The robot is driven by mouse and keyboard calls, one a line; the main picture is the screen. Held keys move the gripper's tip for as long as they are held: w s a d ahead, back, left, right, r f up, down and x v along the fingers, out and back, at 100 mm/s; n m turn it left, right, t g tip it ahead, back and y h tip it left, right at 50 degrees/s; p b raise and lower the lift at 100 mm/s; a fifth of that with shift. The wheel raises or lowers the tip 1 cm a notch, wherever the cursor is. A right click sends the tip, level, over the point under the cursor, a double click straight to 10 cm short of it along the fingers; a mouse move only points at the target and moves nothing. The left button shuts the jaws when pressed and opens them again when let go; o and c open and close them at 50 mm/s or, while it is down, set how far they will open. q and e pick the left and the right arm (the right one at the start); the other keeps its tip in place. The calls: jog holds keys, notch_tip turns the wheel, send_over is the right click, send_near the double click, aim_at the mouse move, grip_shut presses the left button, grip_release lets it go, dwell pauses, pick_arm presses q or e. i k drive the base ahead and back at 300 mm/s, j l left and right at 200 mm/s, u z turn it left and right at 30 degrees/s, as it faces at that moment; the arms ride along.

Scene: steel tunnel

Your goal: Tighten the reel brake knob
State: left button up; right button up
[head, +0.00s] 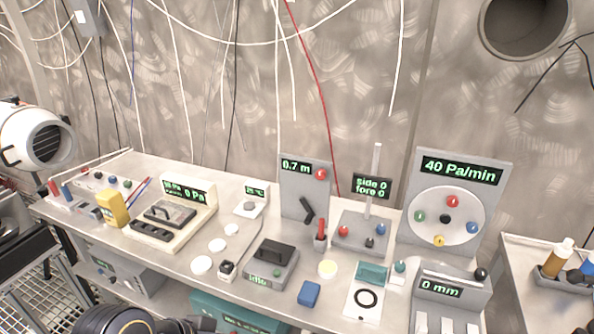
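A grey upright panel (293,202) with a green "0.7 m" readout stands at the back middle of the bench. A red round knob (321,174) sits at its upper right; it may be the reel brake knob, but no label shows this. A black angled lever (307,210) is on the panel's lower face. How tight the knob is cannot be told. No gripper shows near the panel. Dark rounded parts at the bottom left edge look like my own arm, with no fingertips visible.
The steel bench (190,262) is crowded. A dial panel (463,168) reading "40 Pa/min" and a joystick box (362,238) stand right of the knob panel. A red-topped post (320,232) stands in front. A blue block (309,294) lies near the front edge. Cables hang behind.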

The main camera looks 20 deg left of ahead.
aim_at(321, 173)
jog(key=i+j+u, duration=0.45)
jog(key=i+j, duration=0.35)
jog(key=j, duration=0.15)
